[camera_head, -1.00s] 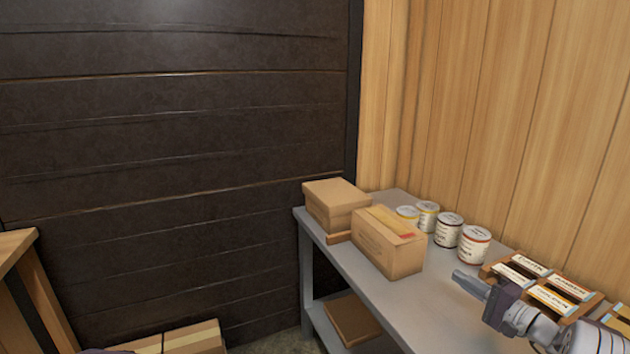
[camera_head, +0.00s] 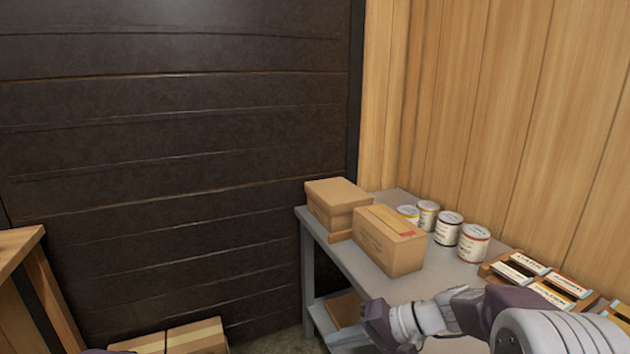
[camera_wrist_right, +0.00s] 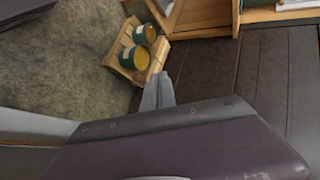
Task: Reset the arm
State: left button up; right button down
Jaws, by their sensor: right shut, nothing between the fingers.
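My right arm reaches in from the lower right of the head view, bent in front of the grey table (camera_head: 355,262). Its dark purple gripper body (camera_head: 378,320) shows near the table's front edge; the fingers cannot be made out there. In the right wrist view the fingers of my right gripper (camera_wrist_right: 158,90) are together, with nothing held between them. My left gripper is not in view.
Cardboard boxes (camera_head: 390,240), several labelled cans (camera_head: 473,243) and a wooden tray of labelled packs (camera_head: 490,268) stand on the table. A box (camera_head: 347,308) lies on the shelf below. The wrist view shows a small wooden crate (camera_wrist_right: 128,72) with jars (camera_wrist_right: 133,58).

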jog(key=s+f+n+g+h, duration=0.1)
jog(key=s+f+g+h, duration=0.1)
jog(key=s+f, duration=0.35)
jog(key=s+d+f+n+h, duration=0.2)
jog(key=s+d+f+h, duration=0.6)
jog(key=s+d, duration=0.35)
notch_tip(320, 180, up, 20)
jog(key=w+d+p, duration=0.1)
jog(key=w+p, duration=0.1)
jog(key=p, duration=1.8)
jog(key=shift+d+f+m+h, duration=0.2)
jog(key=shift+m+h, duration=0.1)
jog(key=shift+m, duration=0.1)
